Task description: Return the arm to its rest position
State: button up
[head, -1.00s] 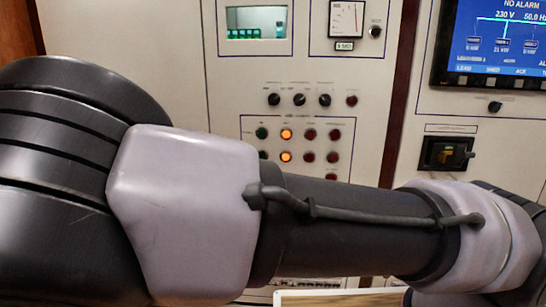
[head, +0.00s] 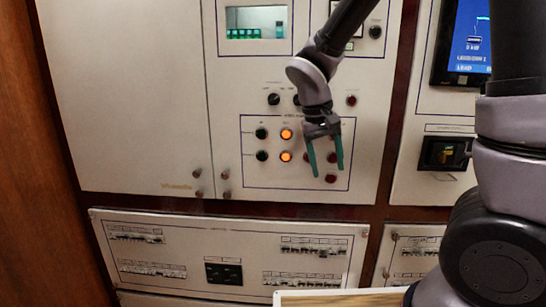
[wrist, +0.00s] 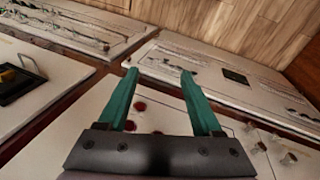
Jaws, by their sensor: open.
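My gripper (head: 325,160) hangs in front of the control panel (head: 150,120) in the head view, fingers pointing down. Its two green fingers are apart with nothing between them. They overlap the right part of the lamp group in the picture; the gap to the panel is hard to judge. The wrist view also shows my gripper (wrist: 160,90) open and empty, with red buttons (wrist: 137,108) behind the fingers. My arm comes in from the upper right and its thick links cover the right side of the head view.
Two orange lamps (head: 286,134) glow left of the fingers. Breaker rows sit on the lower panel (head: 225,250). A black rotary switch (head: 443,153) and a blue screen (head: 467,50) are at right. A pale board edge (head: 340,293) is at the bottom.

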jog(key=s+d+r+m+t+y, duration=0.2)
jog(key=s+d+r+t, duration=0.1)
jog(key=r, duration=0.5)
jog(key=s+d+r+m+t+y, duration=0.2)
jog(key=s+d+r+m+t, duration=0.1)
jog(key=s+d+r, duration=0.3)
notch_tip(320, 180, up, 3)
jog(key=shift+d+f+y, duration=0.2)
jog(key=shift+d+y, duration=0.2)
jog(key=shift+d, duration=0.85)
